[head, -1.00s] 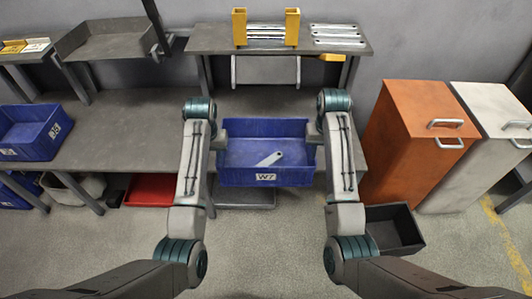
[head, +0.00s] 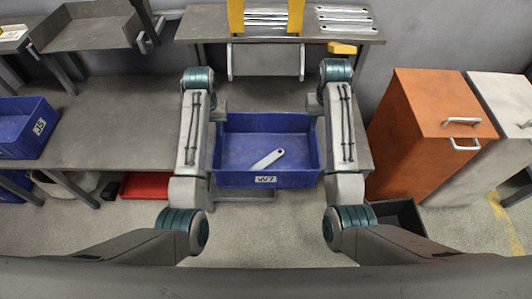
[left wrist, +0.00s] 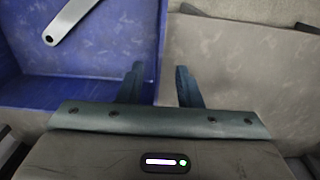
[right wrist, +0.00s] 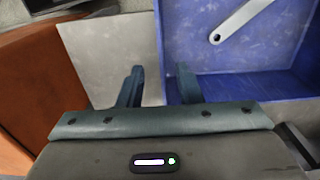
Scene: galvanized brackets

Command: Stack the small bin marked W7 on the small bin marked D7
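The blue bin marked W7 (head: 265,180) is in front of me between my arms, upright, with a flat metal bracket (head: 267,160) lying in it. In the picture its front reaches past the table's front edge; what it rests on is hidden. My left gripper (left wrist: 160,72) is at its left wall, one finger inside and one outside, with gaps to the wall. My right gripper (right wrist: 160,74) straddles the right wall the same way. Both look open. No mark reading D7 can be made out in any view.
A blue bin (head: 25,135), its mark perhaps J5, stands at the table's left. A raised shelf (head: 215,26) with a yellow rack and brackets stands behind. An orange cabinet (head: 415,125) is at the right, a dark box (head: 400,215) below it. The grey table (head: 120,120) is clear left of W7.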

